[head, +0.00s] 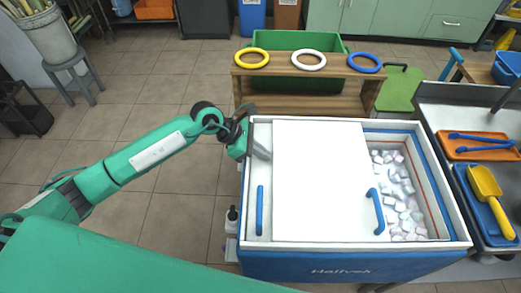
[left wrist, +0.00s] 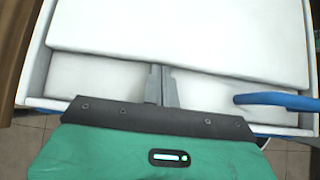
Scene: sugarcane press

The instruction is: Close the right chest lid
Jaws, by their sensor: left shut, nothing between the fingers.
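The blue chest (head: 330,265) has two white sliding lids. The right lid (head: 315,180), with a blue handle (head: 376,212) near its right edge, lies over the middle and part of the left lid (head: 262,175). The chest is open at the right, showing pale cubes (head: 398,195) inside. My left gripper (head: 262,153) is shut and empty at the far left of the chest, above the left lid, beside the right lid's left edge. In the left wrist view its fingertips (left wrist: 161,70) point at the right lid's edge (left wrist: 200,66); I cannot tell whether they touch.
The left lid's blue handle (head: 260,210) stands in front of my gripper. Behind the chest is a wooden rack (head: 300,75) with several rings. A counter (head: 440,125) with trays, blue tongs (head: 480,138) and a yellow scoop (head: 490,198) is close on the right.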

